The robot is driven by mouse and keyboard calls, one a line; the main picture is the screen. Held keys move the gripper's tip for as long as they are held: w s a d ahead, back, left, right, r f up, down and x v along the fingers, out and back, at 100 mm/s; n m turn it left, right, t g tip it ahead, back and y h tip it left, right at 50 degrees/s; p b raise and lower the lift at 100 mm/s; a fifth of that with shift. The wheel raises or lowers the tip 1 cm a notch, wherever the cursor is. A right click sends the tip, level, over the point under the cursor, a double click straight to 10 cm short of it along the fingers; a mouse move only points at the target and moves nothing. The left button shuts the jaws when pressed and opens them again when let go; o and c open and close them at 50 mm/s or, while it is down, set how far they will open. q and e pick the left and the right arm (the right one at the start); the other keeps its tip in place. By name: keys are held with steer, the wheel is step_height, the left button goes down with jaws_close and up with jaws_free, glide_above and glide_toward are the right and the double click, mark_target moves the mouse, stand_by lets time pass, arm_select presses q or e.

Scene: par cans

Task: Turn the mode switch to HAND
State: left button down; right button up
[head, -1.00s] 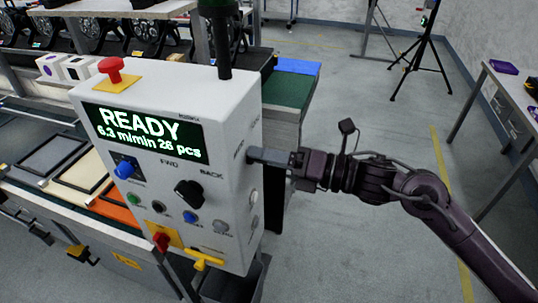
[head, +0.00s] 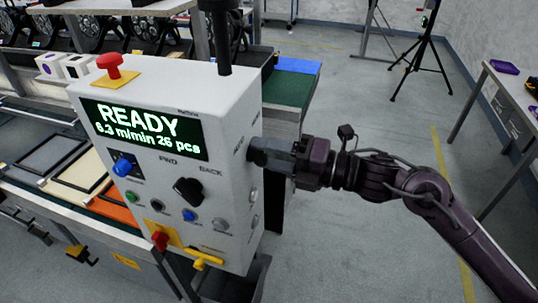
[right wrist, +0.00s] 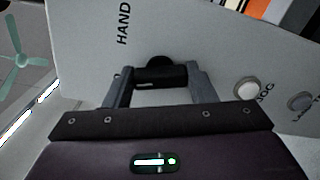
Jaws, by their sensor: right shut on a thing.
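The white control box (head: 240,105) stands on the left, with its right side face turned toward my right arm. My right gripper (head: 254,152) reaches that side face from the right. In the right wrist view my right gripper (right wrist: 161,76) has its two fingers on either side of a black knob (right wrist: 160,73), the mode switch, and is shut on it. The word HAND (right wrist: 124,22) is printed on the panel above and left of the knob. The fingers hide part of the knob, and I cannot tell which way it points. My left gripper is not in view.
The box's front has a READY screen (head: 145,128), a black selector knob (head: 188,191), a blue switch (head: 122,167) and a red mushroom button (head: 110,64) on top. Two round buttons (right wrist: 247,89) (right wrist: 300,102) sit right of the switch.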

steer(key=m, duration=0.3)
steer(key=m+p, duration=0.1)
steer(key=m, duration=0.1)
steer(key=shift+f+m, duration=0.1)
steer(key=shift+m, duration=0.2)
steer(key=m+p, duration=0.1)
steer(key=m, duration=0.3)
steer(key=shift+p, duration=0.35)
steer(key=shift+m+p, duration=0.5)
steer(key=shift+m, duration=0.5)
steer(key=shift+f, duration=0.15)
steer(key=o, duration=1)
